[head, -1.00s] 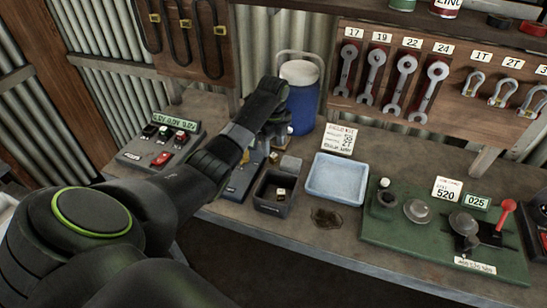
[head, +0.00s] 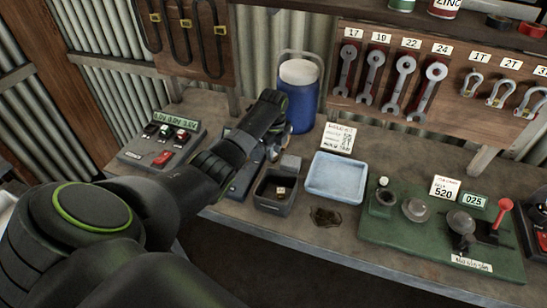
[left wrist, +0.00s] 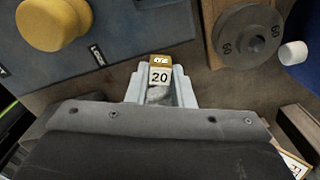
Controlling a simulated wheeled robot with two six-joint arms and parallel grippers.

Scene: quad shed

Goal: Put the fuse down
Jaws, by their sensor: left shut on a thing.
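My left gripper (left wrist: 160,92) is shut on a small fuse (left wrist: 160,74), a block with a brassy top and a white face marked 20. In the left wrist view the fuse sits between the pale finger tips, above the bench. In the head view my left gripper (head: 273,152) is behind the dark open box, near the blue-grey panel, partly hidden by its own wrist. The fuse cannot be made out there. My right gripper is not in view.
A dark open box (head: 270,207) holds a small pale-faced block (head: 280,190). A pale blue tray (head: 336,190) stands to its right. A blue jug (head: 299,105) stands behind. The blue-grey panel (left wrist: 120,35) has a yellow knob (left wrist: 54,22). A round weight (left wrist: 247,36) is nearby.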

